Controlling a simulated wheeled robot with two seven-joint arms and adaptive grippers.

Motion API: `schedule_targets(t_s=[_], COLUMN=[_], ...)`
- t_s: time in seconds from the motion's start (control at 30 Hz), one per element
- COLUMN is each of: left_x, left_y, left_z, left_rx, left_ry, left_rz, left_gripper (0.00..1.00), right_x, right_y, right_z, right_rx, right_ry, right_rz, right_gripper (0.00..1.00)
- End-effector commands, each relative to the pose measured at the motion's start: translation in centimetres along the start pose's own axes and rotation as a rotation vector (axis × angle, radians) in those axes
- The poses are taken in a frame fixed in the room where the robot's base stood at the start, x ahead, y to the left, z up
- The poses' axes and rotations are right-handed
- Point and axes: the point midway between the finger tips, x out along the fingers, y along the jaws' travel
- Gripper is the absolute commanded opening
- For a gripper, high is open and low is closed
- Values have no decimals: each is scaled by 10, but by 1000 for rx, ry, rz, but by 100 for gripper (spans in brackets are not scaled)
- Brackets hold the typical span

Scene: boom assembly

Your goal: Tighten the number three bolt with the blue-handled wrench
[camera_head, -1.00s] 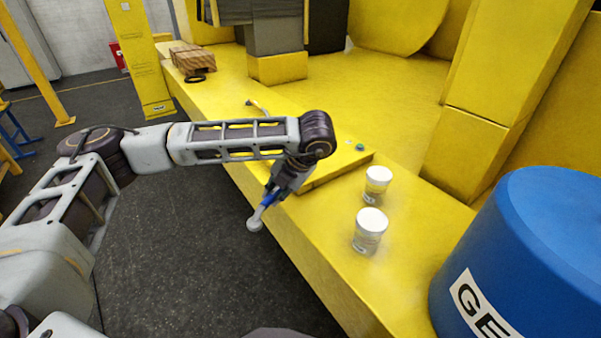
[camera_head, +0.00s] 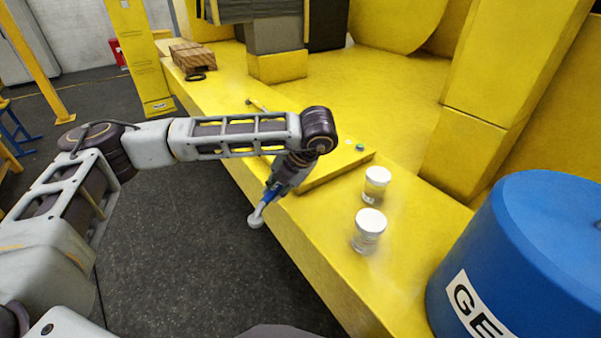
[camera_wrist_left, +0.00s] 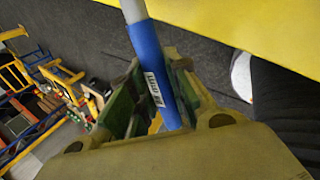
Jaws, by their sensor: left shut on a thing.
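The blue-handled wrench (camera_head: 256,216) is in my left gripper (camera_head: 270,192), which is shut on its blue handle. The wrench's light grey end points down, over the dark floor just off the front edge of the yellow boom surface. In the left wrist view the blue handle (camera_wrist_left: 152,72) with a white label runs between the fingers (camera_wrist_left: 148,100), and its grey shaft leaves the frame at the top. A small green-topped fitting (camera_head: 360,147) sits on the raised yellow plate (camera_head: 338,166) right of my gripper. I cannot read any bolt number. My right gripper is not in view.
Two white-lidded jars (camera_head: 369,229) stand on the yellow surface at right. A large blue drum (camera_head: 530,240) stands at the lower right. A hammer-like tool (camera_head: 256,105) lies behind my arm, and wooden blocks (camera_head: 192,57) sit at the far left end.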

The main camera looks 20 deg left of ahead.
Motion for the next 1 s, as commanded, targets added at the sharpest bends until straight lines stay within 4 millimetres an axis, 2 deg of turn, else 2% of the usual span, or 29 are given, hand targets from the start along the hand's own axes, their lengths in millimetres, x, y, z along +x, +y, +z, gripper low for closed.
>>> schedule_targets(t_s=[0.63, 1.0], left_x=[-22, -24], left_y=[12, 13], left_z=[0, 0], left_rx=[1, 1], left_ry=[-1, -1], left_rz=[0, 0], left_gripper=[0, 0], right_x=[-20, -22], right_y=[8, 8], right_z=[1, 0], right_rx=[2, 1], right_ry=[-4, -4], right_rz=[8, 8], right_gripper=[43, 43])
